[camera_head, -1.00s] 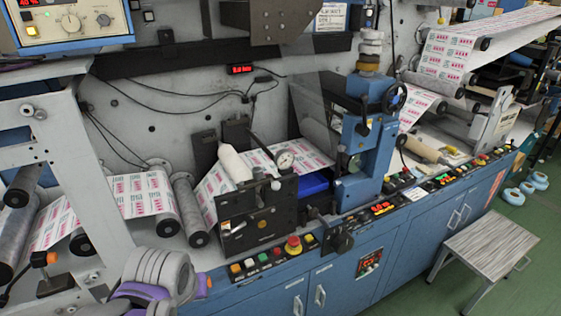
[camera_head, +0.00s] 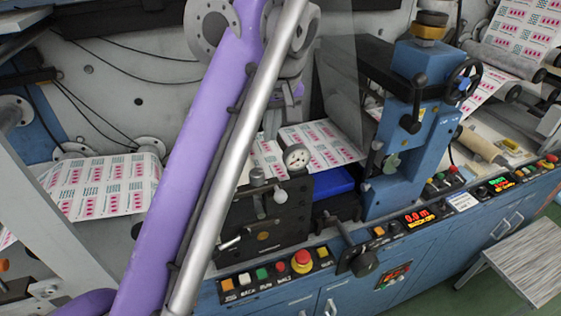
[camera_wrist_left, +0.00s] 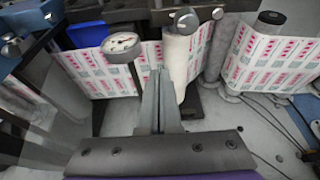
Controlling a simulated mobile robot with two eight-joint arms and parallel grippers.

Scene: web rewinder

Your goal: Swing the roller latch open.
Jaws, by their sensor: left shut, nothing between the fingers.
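The black roller unit (camera_head: 295,215) carries a round dial gauge (camera_head: 297,157) and a small lever with a pale knob (camera_head: 280,196); I cannot tell for sure which part is the roller latch. In the left wrist view, the gauge (camera_wrist_left: 122,45) is left of my fingers, and the white roller (camera_wrist_left: 180,62) and a round-ended knob (camera_wrist_left: 187,22) are beyond them. My left gripper (camera_head: 270,122) is above the unit, pointing down; its fingers also show in the left wrist view (camera_wrist_left: 160,80), shut and empty. My arm hides the white roller in the head view. My right gripper is out of view.
Printed web (camera_head: 325,143) runs behind the unit. A blue post (camera_head: 410,140) with a handwheel stands to the right. A red stop button (camera_head: 302,260) and other buttons line the front panel. A stool (camera_head: 525,262) stands at the lower right.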

